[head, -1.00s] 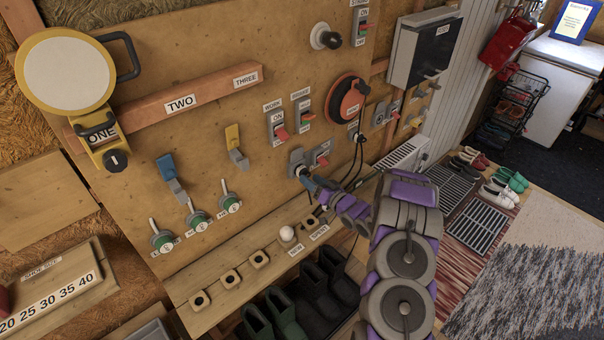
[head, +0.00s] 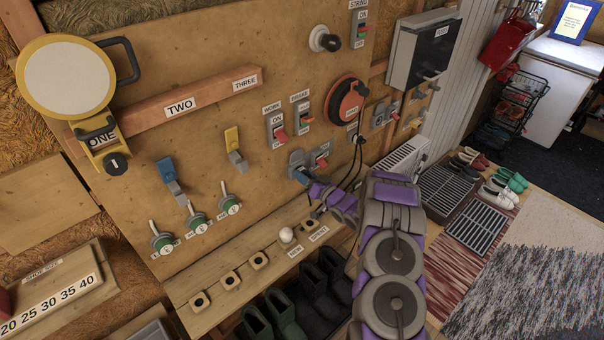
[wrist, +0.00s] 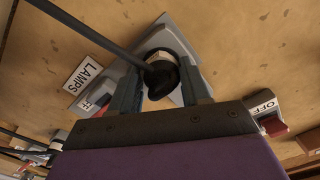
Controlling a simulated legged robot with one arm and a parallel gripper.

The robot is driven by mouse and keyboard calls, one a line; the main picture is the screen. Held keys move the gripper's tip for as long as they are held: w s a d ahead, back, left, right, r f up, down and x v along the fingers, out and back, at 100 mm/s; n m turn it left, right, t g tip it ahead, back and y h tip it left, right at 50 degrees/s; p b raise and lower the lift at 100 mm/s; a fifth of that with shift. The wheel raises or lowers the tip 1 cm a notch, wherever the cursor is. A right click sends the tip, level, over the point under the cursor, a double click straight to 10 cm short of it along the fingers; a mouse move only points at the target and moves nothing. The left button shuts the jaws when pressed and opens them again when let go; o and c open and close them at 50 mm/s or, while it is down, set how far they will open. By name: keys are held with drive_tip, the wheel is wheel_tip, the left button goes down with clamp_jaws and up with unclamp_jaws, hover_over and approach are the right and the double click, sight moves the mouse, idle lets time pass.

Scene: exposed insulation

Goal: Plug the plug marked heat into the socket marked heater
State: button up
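A grey socket plate with a pale round socket (wrist: 163,50) is on the wooden panel in the wrist view. It also shows in the head view (head: 296,158). A black plug (wrist: 162,77) with a thick black cable sits in front of it. I cannot tell whether it is inserted, and no "heat" mark is readable. My gripper (wrist: 163,84) has one blue finger on each side of the plug, close to it; contact is unclear. In the head view my gripper (head: 300,176) reaches that socket. No "heater" label is readable.
A LAMPS label (wrist: 83,76) and a red switch (wrist: 273,122) flank the socket. Black cables (head: 356,160) hang to the right. A wooden ledge with round holders (head: 230,280) runs below. A red-orange disc (head: 347,99) is above right.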

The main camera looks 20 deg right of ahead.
drive_tip(key=c, duration=0.7)
drive_tip(key=shift+s+d, duration=0.3)
drive_tip(key=shift+s, duration=0.35)
drive_tip(key=shift+c, duration=0.2)
drive_tip(key=shift+p+v, duration=0.5)
drive_tip(key=shift+v, duration=0.65)
